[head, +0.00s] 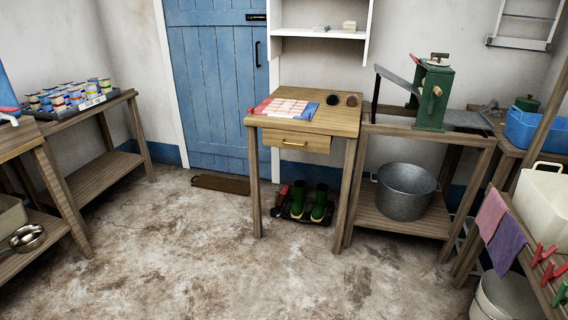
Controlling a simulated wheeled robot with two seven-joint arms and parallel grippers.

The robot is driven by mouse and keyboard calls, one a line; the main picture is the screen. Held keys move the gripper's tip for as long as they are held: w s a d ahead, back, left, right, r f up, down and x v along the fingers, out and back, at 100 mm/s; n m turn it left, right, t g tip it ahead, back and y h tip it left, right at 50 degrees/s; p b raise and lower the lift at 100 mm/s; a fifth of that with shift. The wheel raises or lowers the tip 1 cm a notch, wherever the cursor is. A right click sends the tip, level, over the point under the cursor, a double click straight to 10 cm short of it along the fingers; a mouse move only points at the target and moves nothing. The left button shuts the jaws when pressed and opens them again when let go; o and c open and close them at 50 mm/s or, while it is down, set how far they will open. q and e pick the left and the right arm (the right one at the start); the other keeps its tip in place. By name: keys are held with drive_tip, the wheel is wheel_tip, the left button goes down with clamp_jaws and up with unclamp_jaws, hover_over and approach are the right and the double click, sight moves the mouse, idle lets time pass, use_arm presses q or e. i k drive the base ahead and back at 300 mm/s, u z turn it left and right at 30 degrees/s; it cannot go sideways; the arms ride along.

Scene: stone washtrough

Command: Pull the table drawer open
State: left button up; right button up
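A small wooden table (338,116) stands against the far wall, right of the blue door. Its drawer (295,142) sits under the tabletop, on the front side, and looks shut. A brass-coloured handle (294,144) is fixed across the drawer front. On the tabletop lie a mat with pale tiles or cards (286,107) and two small dark round things (341,99). Neither of my grippers shows in the head view.
Green boots (319,205) stand on a tray under the table. A bench to the right carries a green machine (434,95), with a metal tub (405,192) on its lower shelf. A bench with several cans (68,97) stands at left. The floor (190,255) in front is clear.

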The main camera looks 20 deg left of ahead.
sight(316, 143)
drive_tip(key=u, duration=1.05)
drive_tip(key=i, duration=1.5)
drive_tip(key=z, duration=0.55)
drive_tip(key=i, duration=0.7)
drive_tip(key=u, duration=0.05)
